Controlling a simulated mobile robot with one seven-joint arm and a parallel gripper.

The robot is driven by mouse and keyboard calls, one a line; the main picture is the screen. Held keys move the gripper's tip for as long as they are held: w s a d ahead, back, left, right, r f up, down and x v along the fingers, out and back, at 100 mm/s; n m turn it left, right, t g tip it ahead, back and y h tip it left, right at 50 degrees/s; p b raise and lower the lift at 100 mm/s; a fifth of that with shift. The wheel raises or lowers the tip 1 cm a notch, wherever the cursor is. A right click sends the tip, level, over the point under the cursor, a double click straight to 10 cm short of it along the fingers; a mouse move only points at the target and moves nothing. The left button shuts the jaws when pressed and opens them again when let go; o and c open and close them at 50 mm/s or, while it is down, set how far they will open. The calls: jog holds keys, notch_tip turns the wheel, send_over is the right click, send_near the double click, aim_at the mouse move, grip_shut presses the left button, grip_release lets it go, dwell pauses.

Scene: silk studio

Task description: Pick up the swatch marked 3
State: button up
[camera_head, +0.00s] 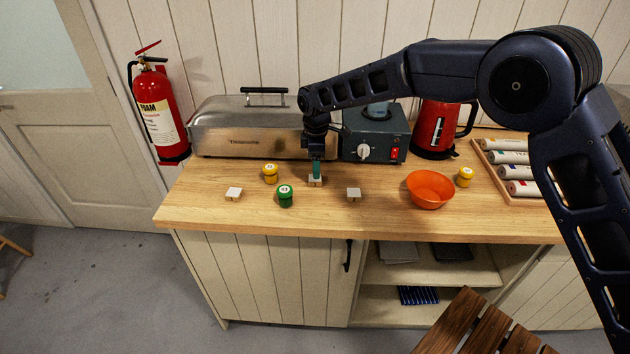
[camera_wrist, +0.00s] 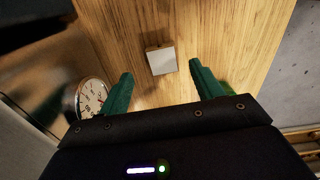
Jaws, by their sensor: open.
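Three small pale swatch blocks lie on the wooden counter: a left swatch (camera_head: 234,193), a middle swatch (camera_head: 315,181) and a right swatch (camera_head: 353,194). No number can be read on any of them, so I cannot tell which is marked 3. My gripper (camera_head: 316,171) points down over the middle swatch, and its green fingers partly cover it. In the wrist view my gripper (camera_wrist: 161,80) is open, and a single swatch (camera_wrist: 162,61) shows between and slightly beyond the two fingertips. Its top looks plain, and the fingers appear clear of it.
A steel case (camera_head: 255,130) and a grey heater box (camera_head: 375,135) stand close behind my gripper. A green jar (camera_head: 285,196) and a yellow jar (camera_head: 270,174) stand left. An orange bowl (camera_head: 430,189) is right. A round dial (camera_wrist: 90,98) sits near one finger.

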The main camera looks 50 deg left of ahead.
jog(key=f, duration=0.4)
jog(key=shift+s+f, duration=0.25)
jog(key=c, duration=1)
jog(key=shift+c, duration=0.2)
